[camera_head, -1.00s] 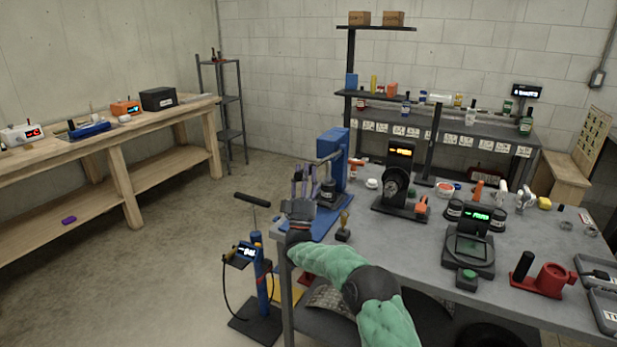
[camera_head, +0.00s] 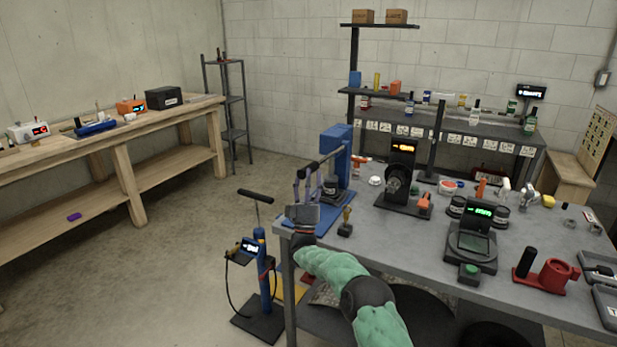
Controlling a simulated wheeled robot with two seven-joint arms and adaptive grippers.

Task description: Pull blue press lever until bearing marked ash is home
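The blue press (camera_head: 337,150) stands at the near left corner of the grey worktable (camera_head: 400,240). Its dark lever (camera_head: 321,163) slants down from the press head toward my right gripper. My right gripper (camera_head: 306,178) points up at the lever's outer end, with its fingers around or beside it. Whether they are closed on the lever is too small to tell. A dark round part (camera_head: 330,186), possibly the bearing, sits under the press head. I cannot read any mark on it or see how deep it sits. My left gripper is out of view.
A small brass-and-black tool (camera_head: 346,223) stands just right of my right gripper. A dark device with an orange display (camera_head: 402,170) and a scale (camera_head: 471,243) stand further right. A blue post (camera_head: 261,270) with a black handle stands on the floor left of the table.

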